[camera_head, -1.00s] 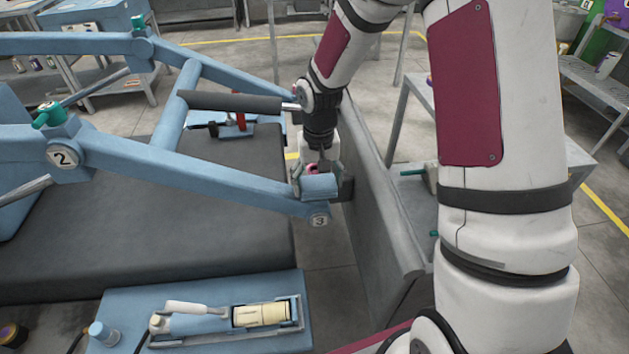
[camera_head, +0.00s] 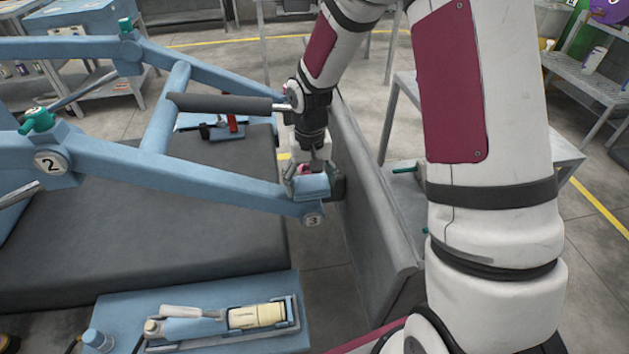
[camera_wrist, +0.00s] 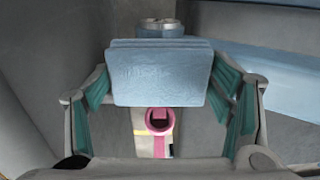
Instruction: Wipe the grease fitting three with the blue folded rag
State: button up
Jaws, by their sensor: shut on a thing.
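My gripper (camera_head: 310,180) is at the near end of the blue lift arm (camera_head: 210,183), right by the round tag "3" (camera_head: 313,219). In the wrist view, the blue folded rag (camera_wrist: 160,75) sits between the teal-padded fingers, and my gripper is shut on it. Just beyond the rag shows a blue rounded part with a metal rim (camera_wrist: 160,28). A pink ring with a dark hole (camera_wrist: 159,121) shows below the rag. Grease fitting three itself is not clearly visible; the rag and fingers hide that spot, and I cannot tell whether the rag touches it.
A grey upright panel (camera_head: 365,190) stands close right of my gripper. A dark cylinder (camera_head: 225,103) crosses the lift frame. Tag "2" (camera_head: 50,162) and a green-capped fitting (camera_head: 38,120) are at left. A blue bench (camera_head: 120,310) with a cream-bodied tool (camera_head: 256,315) is in front.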

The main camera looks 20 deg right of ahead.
jog(key=shift+w+a, duration=0.15)
jog(key=shift+a, duration=0.45)
jog(key=shift+d, duration=0.1)
jog(key=shift+s+d, duration=0.15)
jog(key=shift+d, duration=0.4)
jog(key=shift+s+d, duration=0.15)
jog(key=shift+d, duration=0.4)
jog(key=shift+f, duration=0.1)
jog(key=shift+a, duration=0.1)
jog(key=shift+w+a, duration=0.15)
jog(key=shift+a, duration=0.35)
jog(key=shift+r, duration=0.2)
